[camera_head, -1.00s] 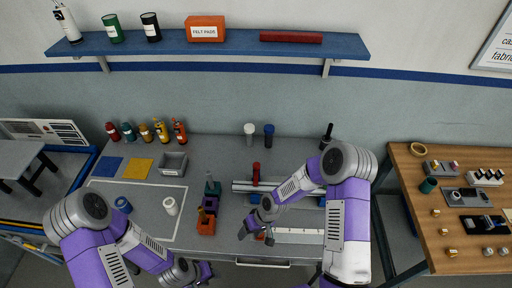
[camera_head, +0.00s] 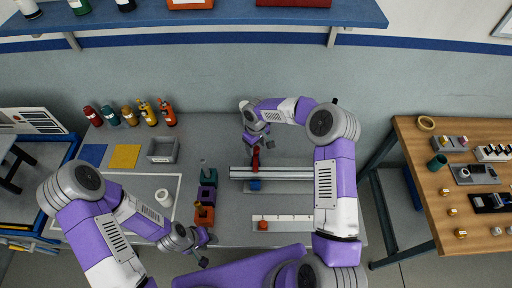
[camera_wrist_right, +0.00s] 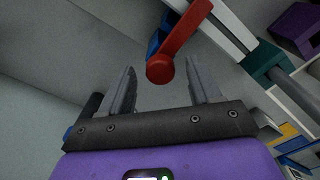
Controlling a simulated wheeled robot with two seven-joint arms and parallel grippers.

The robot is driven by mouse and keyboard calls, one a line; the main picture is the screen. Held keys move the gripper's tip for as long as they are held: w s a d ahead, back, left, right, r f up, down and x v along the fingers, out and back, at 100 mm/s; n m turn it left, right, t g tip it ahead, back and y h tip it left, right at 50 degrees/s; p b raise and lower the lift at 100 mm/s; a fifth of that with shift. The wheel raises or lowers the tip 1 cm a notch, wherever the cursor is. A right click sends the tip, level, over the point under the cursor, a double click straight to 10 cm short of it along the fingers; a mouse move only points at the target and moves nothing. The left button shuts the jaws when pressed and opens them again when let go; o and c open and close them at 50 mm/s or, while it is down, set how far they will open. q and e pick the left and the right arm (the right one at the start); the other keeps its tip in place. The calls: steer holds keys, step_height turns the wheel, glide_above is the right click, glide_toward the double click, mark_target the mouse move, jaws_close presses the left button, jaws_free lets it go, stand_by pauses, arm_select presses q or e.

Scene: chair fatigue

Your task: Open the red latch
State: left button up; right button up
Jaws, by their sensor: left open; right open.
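The red latch (camera_head: 255,158) stands at the clamp rail (camera_head: 290,173) on the grey bench. In the right wrist view its red lever and round knob (camera_wrist_right: 176,48) show between and just beyond the fingers. My right gripper (camera_head: 256,143) reaches in from behind the latch. In its wrist view the right gripper (camera_wrist_right: 160,82) is open, with a finger on either side of the knob; contact cannot be told. My left gripper (camera_head: 204,255) is open and empty at the front edge of the bench, left of the rail.
Orange, purple and teal blocks (camera_head: 204,214) stand left of the rail. A white cylinder (camera_head: 163,197) and a grey bin (camera_head: 163,149) are further left. A wooden table (camera_head: 425,180) stands at the right.

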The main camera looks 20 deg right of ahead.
steer(key=shift+w+f, duration=0.1)
steer(key=shift+f, duration=0.8)
jaws_close()
